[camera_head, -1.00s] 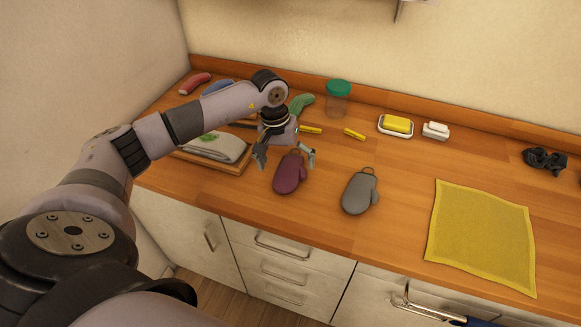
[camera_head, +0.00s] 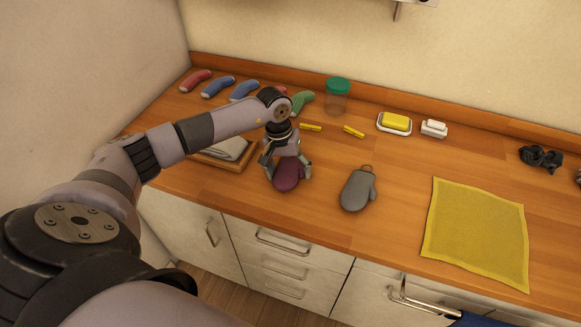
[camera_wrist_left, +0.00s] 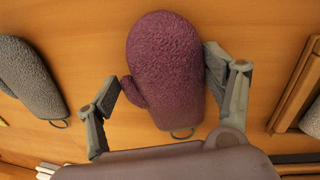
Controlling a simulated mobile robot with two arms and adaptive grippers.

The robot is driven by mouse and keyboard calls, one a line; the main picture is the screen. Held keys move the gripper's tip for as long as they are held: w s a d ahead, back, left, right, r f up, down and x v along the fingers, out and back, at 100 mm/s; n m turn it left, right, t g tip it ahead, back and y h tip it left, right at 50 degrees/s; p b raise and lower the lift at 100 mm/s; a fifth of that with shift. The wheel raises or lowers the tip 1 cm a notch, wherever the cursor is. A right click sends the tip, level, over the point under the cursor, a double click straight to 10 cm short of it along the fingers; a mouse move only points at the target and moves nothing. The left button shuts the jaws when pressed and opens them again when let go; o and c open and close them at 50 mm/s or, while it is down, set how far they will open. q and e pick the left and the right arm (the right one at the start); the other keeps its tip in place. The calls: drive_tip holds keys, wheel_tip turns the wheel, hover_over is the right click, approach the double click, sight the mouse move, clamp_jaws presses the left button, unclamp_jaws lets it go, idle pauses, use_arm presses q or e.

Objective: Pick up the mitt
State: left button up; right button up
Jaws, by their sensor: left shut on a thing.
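A purple mitt (camera_head: 288,180) lies on the wooden counter, below my left gripper (camera_head: 287,170). My left gripper is shut on the purple mitt, with a finger on each side. In the left wrist view the purple mitt (camera_wrist_left: 168,65) lies between the two fingers of the left gripper (camera_wrist_left: 162,82), with its thumb towards the left finger. A grey mitt (camera_head: 357,192) lies apart to the right, and it also shows at the left edge of the wrist view (camera_wrist_left: 28,75). My right gripper is not in view.
A wooden tray (camera_head: 236,166) with folded grey cloth stands just left of the gripper. Several sock-like items (camera_head: 217,87), a green-lidded jar (camera_head: 337,97) and a yellow sponge on a dish (camera_head: 395,121) lie behind. A yellow cloth (camera_head: 476,232) lies right, near the counter's front edge.

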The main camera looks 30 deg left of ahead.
sight(289, 171)
use_arm(q)
drive_tip(key=c, duration=0.4)
drive_tip(key=shift+c, duration=0.3)
drive_tip(key=shift+r, duration=0.1)
wheel_tip(289, 171, up, 20)
drive_tip(key=b, duration=0.4)
drive_tip(key=shift+b, duration=0.3)
